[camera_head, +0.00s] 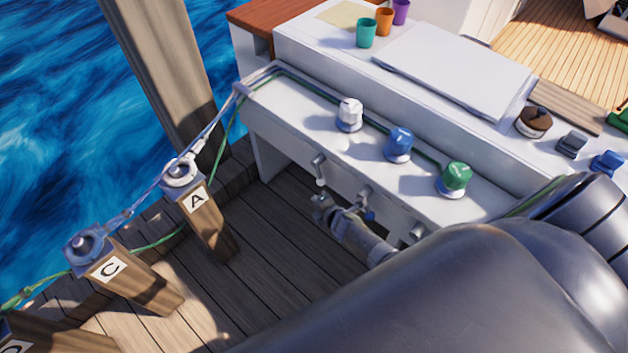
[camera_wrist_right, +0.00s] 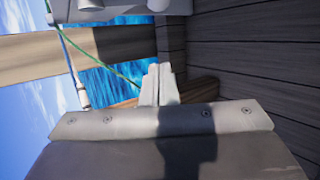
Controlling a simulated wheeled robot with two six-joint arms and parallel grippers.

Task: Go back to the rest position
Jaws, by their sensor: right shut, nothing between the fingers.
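My right gripper (camera_head: 322,205) is in front of the white console (camera_head: 290,128), low over the dark deck, close to the levers on the console's front face. In the right wrist view its fingers (camera_wrist_right: 158,85) are together with nothing between them. The right gripper's forearm runs back under a large grey arm link of mine that fills the lower right of the head view and hides part of the deck and console. My left gripper is in neither view.
Levers (camera_head: 319,169) stick out of the console front. White (camera_head: 349,114), blue (camera_head: 399,144) and green (camera_head: 455,178) knobs stand on top. Wooden posts marked A (camera_head: 210,222) and C (camera_head: 137,283) carry a line at left. Open deck (camera_head: 260,270) lies between.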

